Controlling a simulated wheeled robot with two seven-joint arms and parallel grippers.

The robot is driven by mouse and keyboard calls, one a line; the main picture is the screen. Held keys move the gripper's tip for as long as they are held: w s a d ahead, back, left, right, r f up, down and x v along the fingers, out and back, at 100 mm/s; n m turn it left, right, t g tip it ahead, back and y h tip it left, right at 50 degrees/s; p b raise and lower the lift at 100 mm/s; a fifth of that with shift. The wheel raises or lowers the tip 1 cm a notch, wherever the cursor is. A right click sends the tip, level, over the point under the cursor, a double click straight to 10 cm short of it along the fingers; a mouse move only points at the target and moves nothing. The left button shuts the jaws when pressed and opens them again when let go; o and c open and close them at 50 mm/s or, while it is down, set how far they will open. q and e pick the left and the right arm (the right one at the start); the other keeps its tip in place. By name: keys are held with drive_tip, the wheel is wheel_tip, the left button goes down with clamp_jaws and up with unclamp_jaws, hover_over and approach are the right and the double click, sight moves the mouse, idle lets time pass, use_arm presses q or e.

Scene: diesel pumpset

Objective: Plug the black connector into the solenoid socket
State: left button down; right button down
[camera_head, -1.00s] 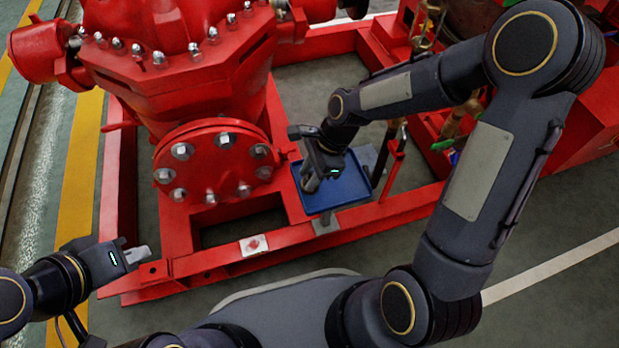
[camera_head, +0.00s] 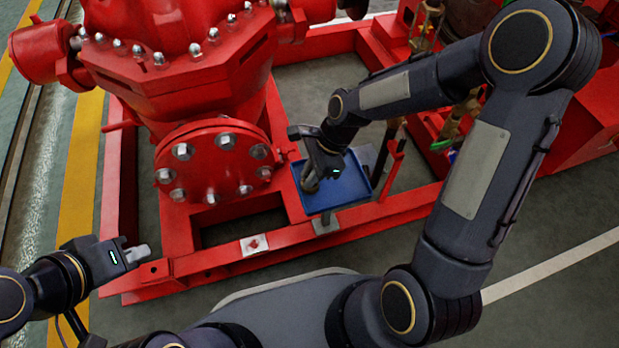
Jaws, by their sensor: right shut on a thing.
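My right gripper (camera_head: 311,183) points down over the blue tray (camera_head: 352,190), at its left side. It is shut on a small dark thing, taken as the black connector; the fingers and wrist hide most of it. My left gripper (camera_head: 140,253) is far from the tray, at the lower left beside the red frame; its fingers are seen from the side and their gap does not show. I cannot make out the solenoid socket in this view.
A large red pump housing with a bolted round flange (camera_head: 215,165) stands just left of the tray. The red base frame (camera_head: 230,257) runs below it. Brass fittings (camera_head: 455,130) and red machine parts are at the upper right, partly behind my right arm.

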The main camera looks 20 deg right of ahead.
sight(310, 171)
drive_tip(key=shift+r+p, duration=1.65)
drive_tip(key=shift+r, duration=0.05)
